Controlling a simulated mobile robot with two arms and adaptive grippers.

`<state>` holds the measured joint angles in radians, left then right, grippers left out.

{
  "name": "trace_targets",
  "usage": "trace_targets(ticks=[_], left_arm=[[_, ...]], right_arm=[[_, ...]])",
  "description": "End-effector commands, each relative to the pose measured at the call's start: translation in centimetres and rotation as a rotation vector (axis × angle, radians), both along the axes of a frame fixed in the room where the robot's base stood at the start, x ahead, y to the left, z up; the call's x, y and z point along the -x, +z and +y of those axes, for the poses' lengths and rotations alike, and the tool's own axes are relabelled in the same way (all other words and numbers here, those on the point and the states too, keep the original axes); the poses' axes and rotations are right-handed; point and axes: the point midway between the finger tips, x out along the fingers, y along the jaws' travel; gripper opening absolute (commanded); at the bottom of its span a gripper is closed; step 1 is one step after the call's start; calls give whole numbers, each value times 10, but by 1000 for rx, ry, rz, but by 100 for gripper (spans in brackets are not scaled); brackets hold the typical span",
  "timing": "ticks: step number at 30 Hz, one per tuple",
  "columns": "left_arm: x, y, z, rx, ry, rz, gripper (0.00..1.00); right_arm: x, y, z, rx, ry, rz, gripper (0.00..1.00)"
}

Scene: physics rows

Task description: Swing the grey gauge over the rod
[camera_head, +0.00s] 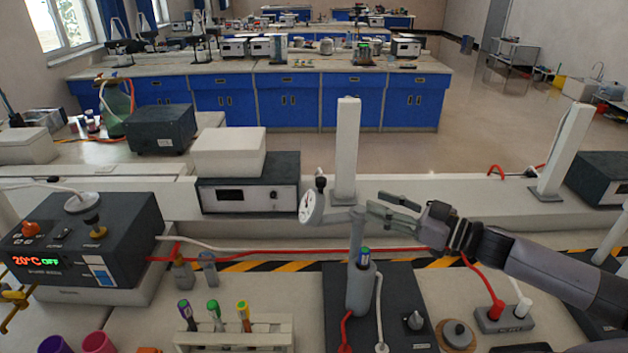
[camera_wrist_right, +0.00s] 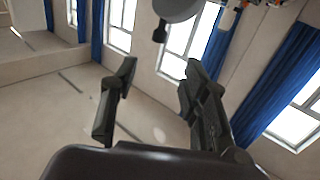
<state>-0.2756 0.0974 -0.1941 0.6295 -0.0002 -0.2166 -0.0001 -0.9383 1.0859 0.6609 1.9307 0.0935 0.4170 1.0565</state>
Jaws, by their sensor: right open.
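The grey gauge (camera_head: 312,206) is a round disc with a dark knob, on a short arm at the top of a grey upright post (camera_head: 357,232). The post rises from a grey cylinder (camera_head: 360,288) on a dark base plate (camera_head: 400,290). Part of the gauge also shows at the top of the right wrist view (camera_wrist_right: 178,7), beyond the fingertips. My right gripper (camera_head: 376,202) is open and empty, just right of the gauge's arm; whether it touches is unclear. I cannot tell which upright is the rod. My left gripper is out of view.
A tube rack (camera_head: 235,335) stands front left. A dark box with a display (camera_head: 85,240) is at left, another instrument (camera_head: 248,195) behind. A white column (camera_head: 347,150) stands behind the gauge. Red and white cables cross the bench. A socket block (camera_head: 503,318) is at right.

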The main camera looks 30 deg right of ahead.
Motion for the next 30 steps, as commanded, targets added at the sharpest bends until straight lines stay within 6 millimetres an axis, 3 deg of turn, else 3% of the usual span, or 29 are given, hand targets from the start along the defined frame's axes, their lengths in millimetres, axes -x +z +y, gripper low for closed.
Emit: trace_targets(ticks=[3, 7, 11, 15, 18, 30], left_arm=[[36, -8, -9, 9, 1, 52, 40], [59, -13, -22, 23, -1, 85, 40], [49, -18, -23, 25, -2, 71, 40], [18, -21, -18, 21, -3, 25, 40], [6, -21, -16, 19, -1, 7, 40], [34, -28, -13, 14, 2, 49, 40]], right_arm=[[-18, 0, 8, 2, 2, -4, 42], [-35, 0, 15, 2, 1, -4, 42], [-49, 0, 22, 2, 1, -4, 42], [-63, 0, 27, 4, -1, -4, 42], [-72, 0, 31, 2, -2, -3, 42], [-100, 2, 43, 2, -3, -4, 42]])
